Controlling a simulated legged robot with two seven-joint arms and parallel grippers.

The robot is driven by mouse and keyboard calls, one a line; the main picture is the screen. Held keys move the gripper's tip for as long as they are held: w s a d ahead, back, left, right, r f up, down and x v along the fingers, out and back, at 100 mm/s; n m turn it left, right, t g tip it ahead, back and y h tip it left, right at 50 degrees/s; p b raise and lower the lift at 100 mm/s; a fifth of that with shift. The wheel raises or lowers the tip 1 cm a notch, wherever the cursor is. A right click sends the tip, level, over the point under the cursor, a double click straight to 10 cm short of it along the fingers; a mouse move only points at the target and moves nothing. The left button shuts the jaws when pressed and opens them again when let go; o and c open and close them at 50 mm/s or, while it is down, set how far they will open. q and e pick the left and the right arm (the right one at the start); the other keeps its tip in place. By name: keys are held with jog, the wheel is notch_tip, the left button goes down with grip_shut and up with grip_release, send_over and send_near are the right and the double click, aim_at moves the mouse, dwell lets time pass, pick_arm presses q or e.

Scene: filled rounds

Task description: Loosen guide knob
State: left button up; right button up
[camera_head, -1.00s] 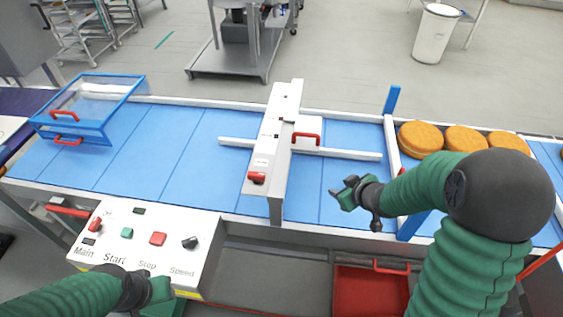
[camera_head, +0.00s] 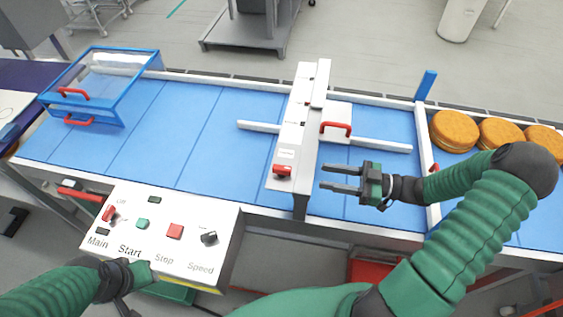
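A red knob (camera_head: 282,171) sits on the front end of the white housing (camera_head: 302,120) that spans the blue conveyor. A small red part (camera_head: 434,168) shows on the white rail to the right, partly behind my arm. I cannot tell for certain which is the guide knob. My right gripper (camera_head: 323,178) is open and empty, its two fingers pointing left, apart from and to the right of the red knob, above the belt. My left gripper (camera_head: 148,276) is low at the left, by the front of the control box; its fingers are not clear.
The white control box (camera_head: 190,213) has a red switch, green and red buttons and a black speed knob. White guide bars (camera_head: 380,145) cross the belt beside a red handle (camera_head: 336,128). Orange-brown rounds (camera_head: 455,130) lie at right. A blue-framed cover (camera_head: 100,85) stands at left.

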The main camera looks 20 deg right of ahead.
jog(key=p, duration=0.1)
send_near(281, 166)
jog(key=shift+a+r, duration=0.25)
jog(key=shift+a, duration=0.75)
jog(key=x, duration=0.2)
jog(key=p+x, duration=0.1)
jog(key=x, duration=0.2)
jog(key=w+d+f+x, duration=0.1)
jog(key=x, duration=0.1)
jog(key=shift+w+a+p, duration=0.2)
jog(key=shift+p, duration=0.2)
jog(key=shift+a+r, duration=0.1)
jog(key=shift+a, duration=0.4)
jog(key=shift+c, duration=0.8)
jog(key=shift+w, duration=0.1)
grip_shut()
